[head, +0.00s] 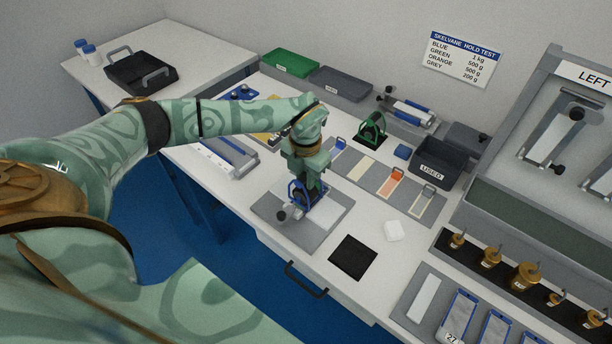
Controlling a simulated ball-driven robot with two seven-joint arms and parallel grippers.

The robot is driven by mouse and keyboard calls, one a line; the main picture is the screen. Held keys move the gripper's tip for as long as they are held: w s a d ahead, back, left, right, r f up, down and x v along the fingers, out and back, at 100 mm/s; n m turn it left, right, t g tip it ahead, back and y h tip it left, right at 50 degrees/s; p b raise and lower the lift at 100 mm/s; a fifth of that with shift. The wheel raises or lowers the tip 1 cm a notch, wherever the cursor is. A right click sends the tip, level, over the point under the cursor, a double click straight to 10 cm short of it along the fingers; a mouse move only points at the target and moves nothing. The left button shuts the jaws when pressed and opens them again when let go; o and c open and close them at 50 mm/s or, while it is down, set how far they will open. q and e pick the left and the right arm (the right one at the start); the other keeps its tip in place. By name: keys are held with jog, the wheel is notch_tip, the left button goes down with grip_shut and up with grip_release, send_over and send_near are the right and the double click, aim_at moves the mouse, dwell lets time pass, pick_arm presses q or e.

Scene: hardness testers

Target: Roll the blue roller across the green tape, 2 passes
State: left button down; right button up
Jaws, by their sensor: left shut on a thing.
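My left gripper (304,184) reaches down over the grey plate (327,228) on the white bench. It is shut on the blue roller (294,192), whose blue frame shows just below the fingers. The roller is upright at the plate's middle. A light round end shows low on its left side; I cannot tell whether it touches the surface. The green tape cannot be made out; anything under the roller is hidden by the roller and my gripper. My right gripper is not in view.
A green-framed roller (372,129) stands behind on a dark mat. Sample strips with coloured tabs, including an orange one (391,182), lie right of my gripper. A dark USED bin (437,164) stands right.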

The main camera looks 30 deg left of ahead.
pick_arm(q)
jog(key=shift+a+p, duration=0.4)
jog(key=shift+a, duration=0.1)
dwell(0.8)
jog(key=shift+r, duration=0.1)
dwell(0.3)
notch_tip(320, 180, up, 6)
jog(key=p, duration=0.5)
jog(key=shift+w+p, duration=0.1)
jog(key=shift+p, duration=0.25)
dwell(0.3)
